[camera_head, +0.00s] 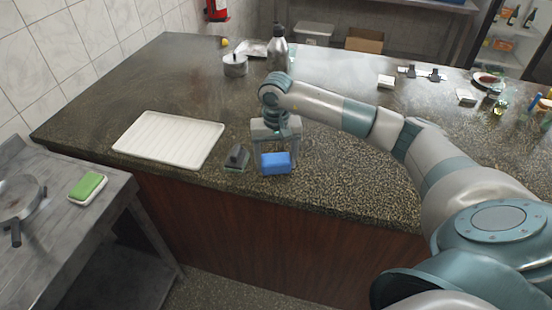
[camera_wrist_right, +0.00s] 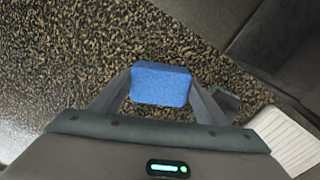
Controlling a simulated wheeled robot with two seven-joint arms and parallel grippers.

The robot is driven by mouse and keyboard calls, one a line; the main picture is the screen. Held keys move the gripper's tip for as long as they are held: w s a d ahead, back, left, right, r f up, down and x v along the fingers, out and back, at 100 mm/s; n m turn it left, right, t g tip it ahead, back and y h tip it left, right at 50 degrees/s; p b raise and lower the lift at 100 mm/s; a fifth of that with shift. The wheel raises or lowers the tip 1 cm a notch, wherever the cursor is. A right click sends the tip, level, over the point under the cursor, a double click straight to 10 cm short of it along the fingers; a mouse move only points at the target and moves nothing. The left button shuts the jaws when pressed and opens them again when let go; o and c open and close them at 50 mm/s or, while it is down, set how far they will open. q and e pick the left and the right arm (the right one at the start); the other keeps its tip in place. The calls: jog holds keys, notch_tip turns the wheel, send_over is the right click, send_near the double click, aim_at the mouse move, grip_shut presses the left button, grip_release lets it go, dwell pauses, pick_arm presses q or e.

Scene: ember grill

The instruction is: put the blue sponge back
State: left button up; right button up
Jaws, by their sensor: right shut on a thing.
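The blue sponge (camera_head: 276,163) is at the front edge of the speckled counter (camera_head: 330,180) in the head view. My right gripper (camera_head: 277,160) reaches down over it and is shut on it. In the right wrist view the blue sponge (camera_wrist_right: 161,83) sits between the two fingers of my right gripper (camera_wrist_right: 160,90). I cannot tell whether the sponge touches the counter or is just above it. My left gripper does not show.
A dark grey scraper-like object (camera_head: 237,157) stands just left of the sponge. A white ribbed tray (camera_head: 170,139) lies further left. A green sponge (camera_head: 88,186) rests on a side table with a pan (camera_head: 18,203). A metal bottle (camera_head: 278,48) and pot (camera_head: 235,66) stand behind.

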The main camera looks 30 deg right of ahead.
jog(key=shift+f, duration=0.35)
jog(key=shift+f, duration=0.2)
jog(key=o, duration=0.9)
jog(key=shift+o, duration=0.2)
jog(key=shift+r, duration=0.2)
jog(key=shift+r, duration=0.1)
